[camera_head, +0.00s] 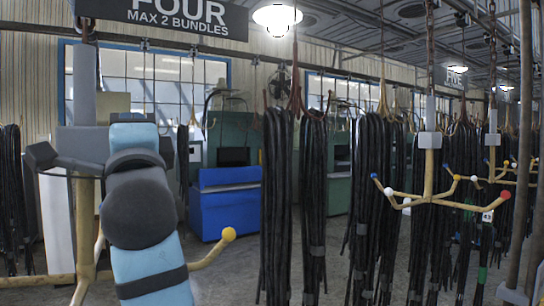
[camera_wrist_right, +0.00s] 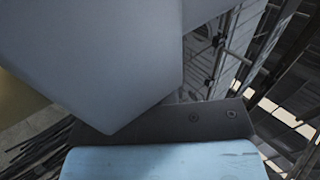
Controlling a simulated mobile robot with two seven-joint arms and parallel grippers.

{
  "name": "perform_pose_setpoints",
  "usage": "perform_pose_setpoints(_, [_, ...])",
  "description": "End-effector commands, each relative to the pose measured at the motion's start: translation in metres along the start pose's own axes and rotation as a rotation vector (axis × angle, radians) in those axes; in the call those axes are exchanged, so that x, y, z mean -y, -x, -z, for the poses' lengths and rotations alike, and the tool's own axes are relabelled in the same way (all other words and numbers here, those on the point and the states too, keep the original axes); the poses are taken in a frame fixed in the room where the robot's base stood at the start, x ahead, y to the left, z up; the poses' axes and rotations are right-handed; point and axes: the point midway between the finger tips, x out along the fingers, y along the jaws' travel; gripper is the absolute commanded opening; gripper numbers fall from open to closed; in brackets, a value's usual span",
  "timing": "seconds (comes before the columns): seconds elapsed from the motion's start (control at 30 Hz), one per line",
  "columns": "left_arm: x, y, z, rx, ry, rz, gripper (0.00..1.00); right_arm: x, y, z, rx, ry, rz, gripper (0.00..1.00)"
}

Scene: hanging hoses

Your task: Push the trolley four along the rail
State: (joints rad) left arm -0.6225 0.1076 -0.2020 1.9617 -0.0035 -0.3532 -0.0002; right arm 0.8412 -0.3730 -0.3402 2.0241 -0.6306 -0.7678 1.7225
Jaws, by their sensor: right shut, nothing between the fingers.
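The sign reading FOUR, MAX 2 BUNDLES (camera_head: 163,17) hangs at the top left in the head view. Below it is a trolley with a grey block (camera_head: 85,85) and a yellow post (camera_head: 86,220). One of its branches ends in a yellow ball (camera_head: 229,234). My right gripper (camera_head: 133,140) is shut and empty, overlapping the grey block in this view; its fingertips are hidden. In the right wrist view a large grey surface (camera_wrist_right: 100,50), apparently the block, fills the upper left, very close. Contact cannot be made out. My left gripper is out of view.
Black hose bundles (camera_head: 277,200) hang right of the trolley. Further right, another trolley (camera_head: 429,175) has yellow branches with coloured balls. A blue cabinet (camera_head: 225,205) stands behind. Floor shows between the cabinet and the hoses. More hoses (camera_head: 12,200) hang at far left.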

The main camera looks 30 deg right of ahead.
Motion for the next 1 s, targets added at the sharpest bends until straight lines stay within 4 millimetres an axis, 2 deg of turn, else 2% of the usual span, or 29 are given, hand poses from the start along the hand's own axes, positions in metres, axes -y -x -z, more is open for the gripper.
perform_pose_setpoints(0.03, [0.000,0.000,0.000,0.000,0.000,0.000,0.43,-0.005,0.007,-0.020,0.021,-0.040,-0.025,0.00])
perform_pose_setpoints(1.0, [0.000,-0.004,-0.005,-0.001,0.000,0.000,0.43,-0.002,0.009,-0.107,0.020,-0.039,-0.026,0.00])
